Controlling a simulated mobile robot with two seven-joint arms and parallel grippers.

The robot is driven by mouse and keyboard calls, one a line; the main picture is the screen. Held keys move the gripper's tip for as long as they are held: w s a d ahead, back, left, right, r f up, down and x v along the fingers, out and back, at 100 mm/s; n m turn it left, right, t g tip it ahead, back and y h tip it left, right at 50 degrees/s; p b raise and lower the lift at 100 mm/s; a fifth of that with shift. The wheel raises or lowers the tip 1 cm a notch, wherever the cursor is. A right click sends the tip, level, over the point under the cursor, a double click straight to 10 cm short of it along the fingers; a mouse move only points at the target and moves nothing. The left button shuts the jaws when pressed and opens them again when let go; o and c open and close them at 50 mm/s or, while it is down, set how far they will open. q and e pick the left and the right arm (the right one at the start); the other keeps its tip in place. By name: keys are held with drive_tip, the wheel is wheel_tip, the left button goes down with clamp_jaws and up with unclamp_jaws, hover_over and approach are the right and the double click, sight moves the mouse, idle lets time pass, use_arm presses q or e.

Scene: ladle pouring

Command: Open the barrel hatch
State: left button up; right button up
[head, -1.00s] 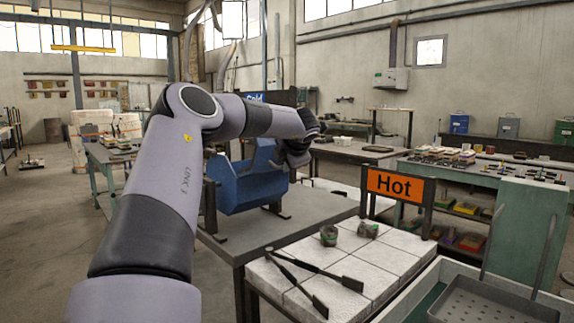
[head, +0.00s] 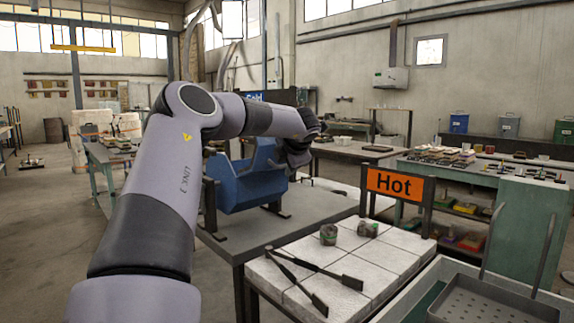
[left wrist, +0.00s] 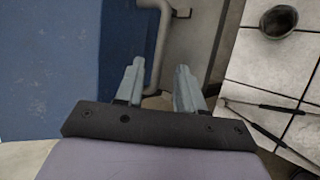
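The blue barrel (head: 247,186) sits on a dark stand on the grey table, partly hidden behind my left arm in the head view. In the left wrist view its blue wall (left wrist: 50,70) fills the left side. A grey bent handle (left wrist: 161,35) stands beside the blue wall, its lower end reaching between the fingertips. My left gripper (left wrist: 160,65) is open, its two fingers apart on either side of the handle's lower bend; I cannot tell if they touch it. In the head view the fingers are hidden behind the wrist. My right gripper is not in view.
A white tiled table (head: 330,265) with tongs (head: 308,282) and two small dark cups (head: 328,235) stands at the front, beside an orange Hot sign (head: 395,185). A perforated tray (head: 490,300) is at the lower right. Open floor lies at the left.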

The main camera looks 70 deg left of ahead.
use_arm(q)
drive_tip(key=b+v, duration=0.1)
drive_tip(key=v, duration=0.6)
drive_tip(key=shift+f, duration=0.15)
idle(0.4)
